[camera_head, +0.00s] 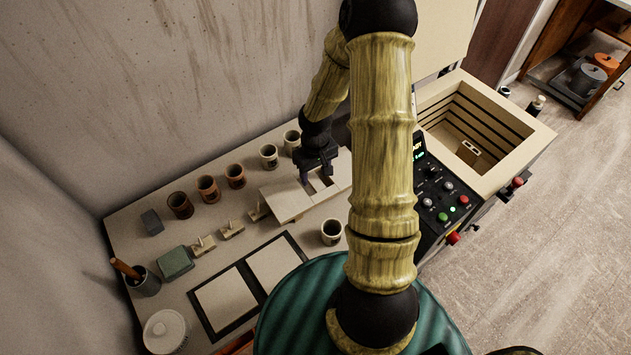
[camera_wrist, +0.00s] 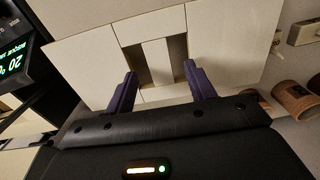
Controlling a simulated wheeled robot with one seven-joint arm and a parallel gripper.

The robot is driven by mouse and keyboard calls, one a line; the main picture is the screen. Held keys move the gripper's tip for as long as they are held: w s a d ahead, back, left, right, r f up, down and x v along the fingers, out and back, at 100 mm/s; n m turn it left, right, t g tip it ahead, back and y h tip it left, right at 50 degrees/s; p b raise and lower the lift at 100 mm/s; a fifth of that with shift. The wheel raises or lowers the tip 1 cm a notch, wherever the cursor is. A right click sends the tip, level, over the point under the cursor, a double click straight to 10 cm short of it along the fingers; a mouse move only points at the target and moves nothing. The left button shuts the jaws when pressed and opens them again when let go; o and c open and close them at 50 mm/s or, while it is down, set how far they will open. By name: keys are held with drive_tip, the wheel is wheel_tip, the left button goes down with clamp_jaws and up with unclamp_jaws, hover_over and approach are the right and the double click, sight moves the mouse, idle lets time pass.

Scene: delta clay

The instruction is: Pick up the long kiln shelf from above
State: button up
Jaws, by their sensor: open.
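Pale flat kiln shelf pieces (camera_head: 287,201) lie together as a raised platform on the table, right of its middle. In the wrist view the pale surface (camera_wrist: 85,66) has seams and two dark gaps, with a narrow pale strip (camera_wrist: 157,61) between them. I cannot tell for certain which piece is the long kiln shelf. My gripper (camera_head: 313,180) points down over the gaps. In the wrist view its purple fingers (camera_wrist: 160,70) are apart, one on each side of the strip, with nothing held. Whether the fingertips reach into the gaps is unclear.
An open kiln (camera_head: 540,139) with a control panel (camera_head: 437,190) stands at the right. Several cups, such as a brown cup (camera_head: 235,176), line the wall side. A pale cup (camera_head: 331,232) stands close in front of the platform. A dark-framed tray (camera_head: 205,326) lies nearer.

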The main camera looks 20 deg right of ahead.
sight(315, 183)
drive_tip(key=shift+w+f, duration=0.1)
drive_tip(key=shift+f, duration=1.35)
drive_tip(key=shift+r, duration=0.1)
clamp_jaws()
